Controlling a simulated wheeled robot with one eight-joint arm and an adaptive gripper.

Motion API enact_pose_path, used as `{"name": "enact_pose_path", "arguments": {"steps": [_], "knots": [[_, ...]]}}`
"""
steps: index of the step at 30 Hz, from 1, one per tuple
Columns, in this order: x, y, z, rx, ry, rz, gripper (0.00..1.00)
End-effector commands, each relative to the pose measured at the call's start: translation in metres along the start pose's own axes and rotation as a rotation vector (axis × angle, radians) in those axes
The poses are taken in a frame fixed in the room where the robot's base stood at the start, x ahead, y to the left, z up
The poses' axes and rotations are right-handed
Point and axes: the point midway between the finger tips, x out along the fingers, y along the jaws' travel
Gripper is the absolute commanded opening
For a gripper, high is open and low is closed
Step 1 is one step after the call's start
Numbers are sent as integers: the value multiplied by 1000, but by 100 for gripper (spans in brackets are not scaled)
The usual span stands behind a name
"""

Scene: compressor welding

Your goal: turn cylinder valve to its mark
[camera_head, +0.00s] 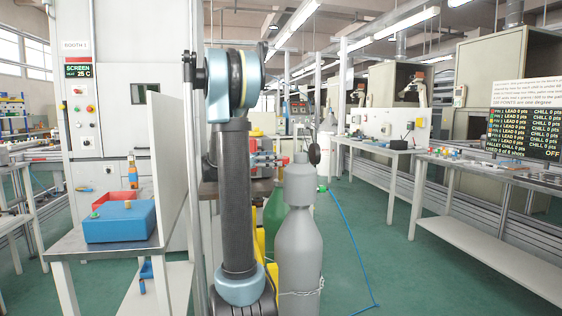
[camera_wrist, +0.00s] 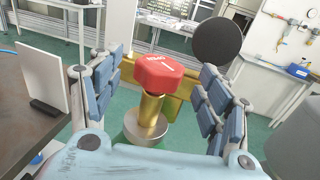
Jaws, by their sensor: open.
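The valve's red six-sided knob (camera_wrist: 158,74) stands on a brass stem (camera_wrist: 151,106) above a round metal base (camera_wrist: 146,128) in the wrist view. Its top carries white lettering that looks like "OPEN" and a white line. My gripper (camera_wrist: 163,64) is open, with its blue-padded fingers on the left and right of the knob. Gaps show between the pads and the knob. In the head view my arm hides most of the valve area. A grey gas cylinder (camera_head: 299,245) stands just right of my arm, with a green cylinder (camera_head: 273,215) partly hidden behind it.
A dark round disc (camera_wrist: 217,41) stands beyond the right finger. A table with a blue box (camera_head: 119,221) and an upright white panel (camera_head: 167,165) are at left. Benches (camera_head: 485,180) line the right. A blue hose (camera_head: 350,240) lies on the open green floor.

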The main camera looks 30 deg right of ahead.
Motion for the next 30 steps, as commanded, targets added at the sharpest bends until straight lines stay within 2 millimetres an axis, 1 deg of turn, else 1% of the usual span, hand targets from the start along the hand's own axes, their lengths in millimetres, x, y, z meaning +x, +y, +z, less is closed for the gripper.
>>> {"name": "enact_pose_path", "arguments": {"steps": [1,3,9,15,23,26,27,29,30], "knots": [[9,-1,0,0,0,-4,70],[19,-1,0,0,0,-4,70],[41,0,0,0,0,-2,70],[50,0,0,1,1,-1,70],[50,0,0,1,1,0,70],[50,0,0,1,1,0,50],[50,0,0,1,1,0,41],[50,0,0,1,1,0,27],[50,0,0,1,1,0,25]]}}
